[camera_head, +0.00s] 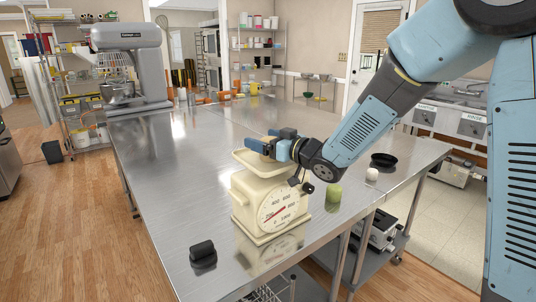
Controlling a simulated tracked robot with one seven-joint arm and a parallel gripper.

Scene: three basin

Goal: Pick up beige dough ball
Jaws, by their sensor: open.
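My gripper (259,141) is open, with its blue fingers just above the tray of a cream kitchen scale (256,190). I see nothing clearly between the fingers, and the hand hides part of the tray. A small cream-white lump (372,174) sits on the steel table to the right of my gripper, near a black bowl. It may be the beige dough ball, but it is too small to be sure. No other beige ball shows clearly.
A green cylinder (334,193) stands right of the scale, and a black bowl (383,160) lies farther right. A black object (203,253) is at the table's near left. A large mixer (131,65) stands at the back left. The steel table's (178,170) left side is mostly clear.

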